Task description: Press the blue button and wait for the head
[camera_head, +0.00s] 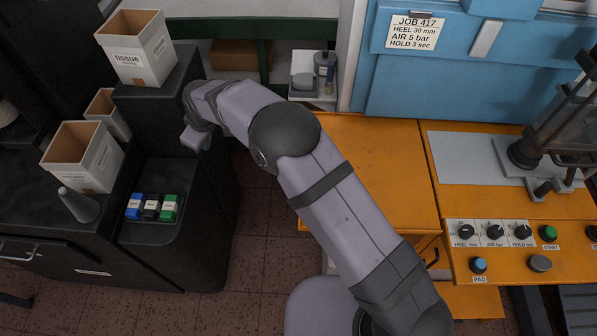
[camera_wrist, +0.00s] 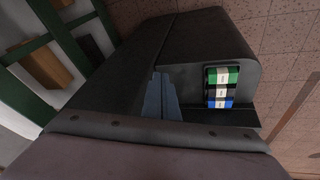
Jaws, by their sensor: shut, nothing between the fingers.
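The blue button (camera_head: 479,265), labelled PAD, sits on the orange front panel (camera_head: 456,268) at the lower right of the head view. Above that panel, at the right edge, is a machine (camera_head: 562,125) with a dark frame and a clear guard; I cannot tell which part of it is the head. My gripper (camera_head: 196,139) is at the left of the head view, beside the black cabinet and far from the button. It is shut and empty. In the wrist view its fingers (camera_wrist: 160,98) point toward the cabinet.
Dials (camera_head: 495,231) and a green START button (camera_head: 549,232) are above the blue button; a grey button (camera_head: 540,263) is beside it. A JOB 417 card (camera_head: 415,31) hangs behind. Blue, black and green blocks (camera_head: 152,207) sit in the cabinet's recess. The orange tabletop (camera_head: 390,160) has clear space.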

